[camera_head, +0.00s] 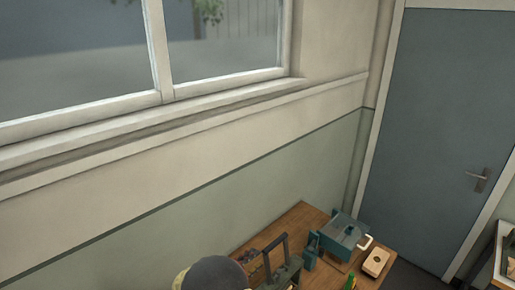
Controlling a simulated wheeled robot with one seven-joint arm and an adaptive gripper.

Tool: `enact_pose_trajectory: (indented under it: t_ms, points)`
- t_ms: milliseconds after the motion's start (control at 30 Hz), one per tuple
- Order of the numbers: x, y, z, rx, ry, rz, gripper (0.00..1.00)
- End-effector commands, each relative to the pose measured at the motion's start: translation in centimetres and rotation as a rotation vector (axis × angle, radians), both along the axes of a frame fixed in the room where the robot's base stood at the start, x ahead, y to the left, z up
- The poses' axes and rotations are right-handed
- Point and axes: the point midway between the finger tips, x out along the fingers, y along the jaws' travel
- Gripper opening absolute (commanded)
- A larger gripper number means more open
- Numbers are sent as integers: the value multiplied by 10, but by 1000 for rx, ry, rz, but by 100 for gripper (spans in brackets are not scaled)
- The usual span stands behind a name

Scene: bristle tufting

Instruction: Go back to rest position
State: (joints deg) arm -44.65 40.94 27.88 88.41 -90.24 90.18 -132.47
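My gripper is not in view. A wooden workbench (316,214) shows at the bottom, cut off by the lower edge. On it stands a teal box-shaped machine (340,236) with a pale handle. A light wooden block (375,262) with dark holes lies to the right of the machine. A dark upright frame (279,262) stands on the left part of the bench. A small green item (310,250) is between the frame and the machine. A rounded dark grey and beige shape at the bottom hides part of the bench.
A wall with a window (215,45) fills the left and rises behind the bench. A closed blue-grey door (440,130) with a handle is at the right. Part of another table (495,265) shows at the right edge. Dark floor lies between it and the bench.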

Motion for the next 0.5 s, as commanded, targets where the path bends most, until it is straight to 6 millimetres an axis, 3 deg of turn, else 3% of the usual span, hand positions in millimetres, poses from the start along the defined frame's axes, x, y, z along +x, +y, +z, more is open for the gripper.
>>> enact_pose_trajectory:
  t_ms: [167,333,500]
  points:
    - [-8,-7,-21,238,-146,-39,35]
    - [-45,-35,-57,496,-291,-185,35]
    - [-88,-58,-67,760,-503,-396,35]
